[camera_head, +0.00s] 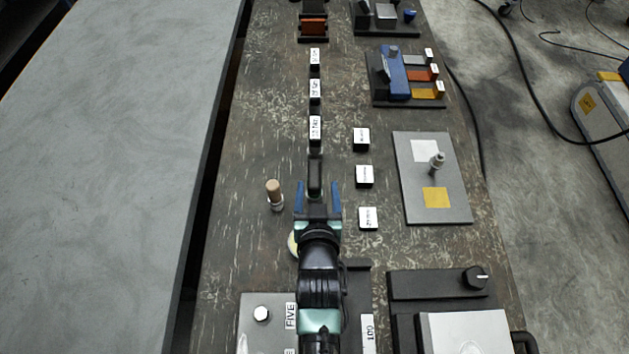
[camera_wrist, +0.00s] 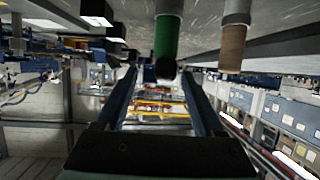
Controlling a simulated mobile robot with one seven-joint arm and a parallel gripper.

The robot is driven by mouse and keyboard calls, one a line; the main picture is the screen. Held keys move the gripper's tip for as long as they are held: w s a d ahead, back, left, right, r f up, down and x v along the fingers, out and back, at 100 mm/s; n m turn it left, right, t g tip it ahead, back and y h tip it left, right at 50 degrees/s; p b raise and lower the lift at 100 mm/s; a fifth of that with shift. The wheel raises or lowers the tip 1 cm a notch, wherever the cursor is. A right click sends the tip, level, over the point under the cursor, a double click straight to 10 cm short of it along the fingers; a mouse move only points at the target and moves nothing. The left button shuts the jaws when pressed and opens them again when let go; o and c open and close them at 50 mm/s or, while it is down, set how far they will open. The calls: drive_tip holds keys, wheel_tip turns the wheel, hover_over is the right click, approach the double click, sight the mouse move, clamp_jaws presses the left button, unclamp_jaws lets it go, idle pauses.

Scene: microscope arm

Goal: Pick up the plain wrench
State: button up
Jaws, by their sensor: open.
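I cannot make out a clear wrench shape in either view. My gripper (camera_head: 317,186) has two blue fingers, open, over the worn dark workbench (camera_head: 250,120). A narrow dark object (camera_head: 315,172) stands between and just beyond the fingertips in the head view. In the wrist view, which looks upside down, a green cylinder with a black end (camera_wrist: 167,45) appears between the open fingers. I cannot tell whether either finger touches it. A wooden-topped peg (camera_head: 274,192) stands left of my gripper and shows as a brown cylinder in the wrist view (camera_wrist: 233,45).
Labelled blocks (camera_head: 315,128) run in a line ahead. Several more small blocks (camera_head: 364,176) stand to the right. A grey plate (camera_head: 452,190) with a metal post and a blue fixture (camera_head: 395,72) stand farther right. A dark box with a knob (camera_head: 438,284) is at lower right.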

sight(314, 175)
drive_tip(key=shift+a+x, duration=0.15)
drive_tip(key=shift+x, duration=1.1)
drive_tip(key=shift+a+x, duration=0.15)
drive_tip(key=shift+x, duration=1.1)
drive_tip(key=shift+r, duration=0.15)
clamp_jaws()
drive_tip(key=shift+w+r, duration=0.1)
